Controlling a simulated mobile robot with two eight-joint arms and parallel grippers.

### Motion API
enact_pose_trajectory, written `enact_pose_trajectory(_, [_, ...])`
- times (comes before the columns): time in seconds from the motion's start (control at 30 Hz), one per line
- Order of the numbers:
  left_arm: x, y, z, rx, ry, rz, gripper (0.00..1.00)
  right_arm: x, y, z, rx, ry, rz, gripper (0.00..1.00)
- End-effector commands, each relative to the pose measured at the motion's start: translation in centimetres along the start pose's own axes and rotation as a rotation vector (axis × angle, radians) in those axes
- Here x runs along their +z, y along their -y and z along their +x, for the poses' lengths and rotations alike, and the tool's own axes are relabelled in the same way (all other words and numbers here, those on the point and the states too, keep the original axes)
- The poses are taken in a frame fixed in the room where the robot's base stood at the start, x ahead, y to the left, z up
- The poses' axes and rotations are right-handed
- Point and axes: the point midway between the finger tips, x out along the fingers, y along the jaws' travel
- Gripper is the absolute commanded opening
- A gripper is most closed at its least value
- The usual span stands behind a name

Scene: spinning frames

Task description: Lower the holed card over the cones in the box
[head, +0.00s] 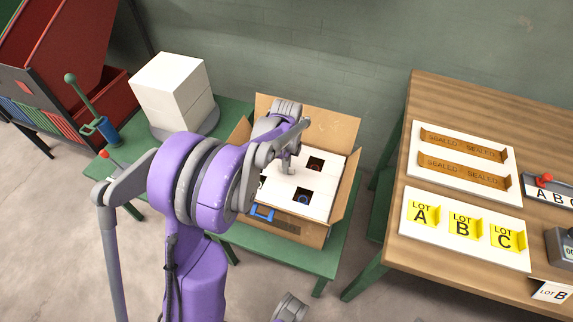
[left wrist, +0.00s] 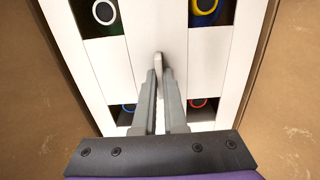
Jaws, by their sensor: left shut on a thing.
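The white holed card (head: 322,182) lies within the mouth of the open cardboard box (head: 309,232), roughly level. Its square holes are dark, and in the left wrist view the card (left wrist: 158,22) shows ringed cone ends through them: white, yellow-and-blue, blue and red. My left gripper (head: 287,168) is above the card's middle. In the left wrist view the gripper (left wrist: 159,85) is shut on a small upright grip at the card's centre. I cannot tell whether the card rests on anything below. My right gripper's fingers are not in view.
The box stands on a green table (head: 331,251) with its flaps open. White blocks (head: 170,92) and a green-handled tool (head: 88,105) stand to the left. A wooden table (head: 398,265) on the right holds a lot tray (head: 462,252) and a sealed tray (head: 430,146).

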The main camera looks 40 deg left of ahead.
Motion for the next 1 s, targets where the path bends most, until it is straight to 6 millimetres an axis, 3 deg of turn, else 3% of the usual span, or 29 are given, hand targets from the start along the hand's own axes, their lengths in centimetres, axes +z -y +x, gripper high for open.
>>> enact_pose_trajectory(0.5, [0.0, 0.0, 2.3, 0.001, 0.000, 0.000, 0.00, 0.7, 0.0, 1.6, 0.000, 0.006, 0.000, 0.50])
enact_pose_trajectory(1.0, [0.0, 0.0, 2.7, 0.000, 0.000, 0.000, 0.00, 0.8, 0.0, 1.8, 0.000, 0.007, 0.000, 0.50])
